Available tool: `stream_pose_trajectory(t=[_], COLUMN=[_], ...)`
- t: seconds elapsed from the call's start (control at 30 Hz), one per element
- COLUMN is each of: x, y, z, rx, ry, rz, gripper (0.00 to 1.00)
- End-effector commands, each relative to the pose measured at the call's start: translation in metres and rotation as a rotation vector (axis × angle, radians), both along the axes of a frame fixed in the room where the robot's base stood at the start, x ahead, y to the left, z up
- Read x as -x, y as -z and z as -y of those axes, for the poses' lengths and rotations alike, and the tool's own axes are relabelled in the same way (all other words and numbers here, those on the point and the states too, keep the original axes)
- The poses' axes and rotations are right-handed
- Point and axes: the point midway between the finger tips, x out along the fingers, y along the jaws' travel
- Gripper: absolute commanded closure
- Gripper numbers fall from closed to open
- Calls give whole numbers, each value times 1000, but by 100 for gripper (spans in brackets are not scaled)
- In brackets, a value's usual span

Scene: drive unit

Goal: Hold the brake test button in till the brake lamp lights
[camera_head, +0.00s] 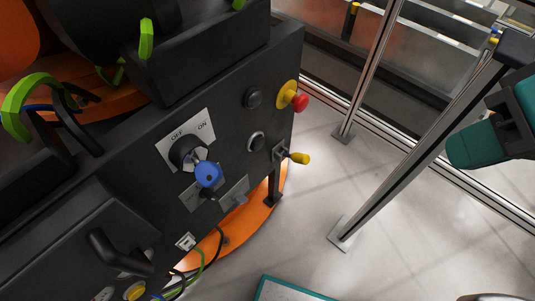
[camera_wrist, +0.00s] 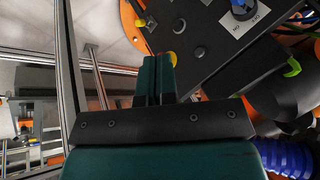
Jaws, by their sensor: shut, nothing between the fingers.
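A dark round fitting (camera_head: 254,97) and a round fitting with a silver ring (camera_head: 256,141) sit one above the other on the dark panel (camera_head: 235,120). No label on either is readable, so I cannot tell which is the brake test button and which the lamp; neither looks lit. In the wrist view the dark fitting (camera_wrist: 199,53) and the ringed one (camera_wrist: 179,26) show beyond my fingers. My gripper (camera_head: 456,150) is shut and empty, well to the right of the panel and touching nothing. Its teal fingertips (camera_wrist: 157,61) also show in the wrist view.
A red emergency stop (camera_head: 298,102) on a yellow base and a yellow-tipped lever (camera_head: 299,158) stick out near the panel's right edge. An OFF/ON switch (camera_head: 186,152) with a blue knob (camera_head: 207,174) is to the left. Metal posts (camera_head: 408,140) stand between panel and gripper in the picture.

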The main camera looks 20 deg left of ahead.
Motion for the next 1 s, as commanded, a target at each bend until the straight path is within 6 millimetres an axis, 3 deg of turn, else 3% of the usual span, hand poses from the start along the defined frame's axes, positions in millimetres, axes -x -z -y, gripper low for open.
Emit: stream_pose_trajectory(t=[0.03,0.3,0.47,0.7,1.0], x=[-3,-22,-32,-51,-78], y=[38,140,191,262,330], z=[-9,-67,-96,-128,-143], rx=[-39,-354,-544,-806,-1033], ry=[53,447,677,996,1282], rz=[-20,-246,-462,-890,-1481], gripper=[100,100,100,100,100])
